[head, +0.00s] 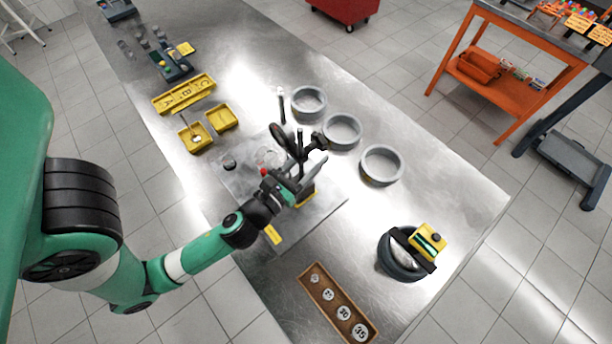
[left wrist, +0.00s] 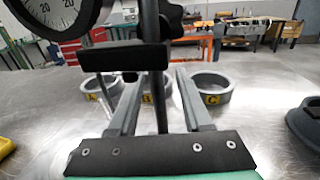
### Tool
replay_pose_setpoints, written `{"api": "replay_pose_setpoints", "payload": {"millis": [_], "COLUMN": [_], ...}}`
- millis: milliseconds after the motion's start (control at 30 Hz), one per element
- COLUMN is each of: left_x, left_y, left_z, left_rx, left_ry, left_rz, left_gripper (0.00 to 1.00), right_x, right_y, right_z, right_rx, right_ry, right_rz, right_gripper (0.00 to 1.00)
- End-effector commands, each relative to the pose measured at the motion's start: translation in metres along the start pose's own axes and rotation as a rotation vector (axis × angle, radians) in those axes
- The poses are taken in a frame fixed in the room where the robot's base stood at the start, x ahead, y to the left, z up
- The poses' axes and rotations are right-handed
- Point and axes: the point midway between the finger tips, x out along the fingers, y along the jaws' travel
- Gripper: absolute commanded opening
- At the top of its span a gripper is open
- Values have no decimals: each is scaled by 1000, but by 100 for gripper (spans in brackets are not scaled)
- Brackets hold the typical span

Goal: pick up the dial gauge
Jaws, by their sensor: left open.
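The dial gauge shows in the head view as a dark round dial (head: 280,136) beside an upright dark post. In the left wrist view its white-faced dial (left wrist: 50,12) is close at the top left, partly cut off. A dark post and crossbar (left wrist: 110,58) stand in front of the camera. My left gripper (head: 309,164) is open at the gauge's stand. In the left wrist view its two grey fingers (left wrist: 156,95) point forward, with the post between them in the picture. I cannot tell whether they touch it. My right gripper is not in view.
Three grey rings stand beyond the gripper, marked A (left wrist: 98,90), B (left wrist: 150,92) and C (left wrist: 211,90). Yellow trays (head: 184,94) lie at the left. A wooden tray of numbered discs (head: 338,305) and a dark round pot (head: 392,262) are nearer. Bare metal bench lies between them.

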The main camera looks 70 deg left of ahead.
Motion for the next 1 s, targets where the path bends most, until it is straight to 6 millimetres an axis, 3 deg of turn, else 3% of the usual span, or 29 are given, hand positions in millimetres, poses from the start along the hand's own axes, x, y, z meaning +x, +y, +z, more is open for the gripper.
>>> {"api": "replay_pose_setpoints", "payload": {"millis": [133, 400, 1000], "left_x": [0, 0, 0], "left_y": [0, 0, 0], "left_z": [0, 0, 0], "left_rx": [0, 0, 0], "left_ry": [0, 0, 0], "left_rz": [-1, -1, -1], "left_gripper": [48, 0, 0], "right_x": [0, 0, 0], "right_y": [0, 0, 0], "right_z": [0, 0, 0], "right_rx": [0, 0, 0], "right_ry": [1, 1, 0], "right_rz": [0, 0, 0], "right_gripper": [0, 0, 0]}}
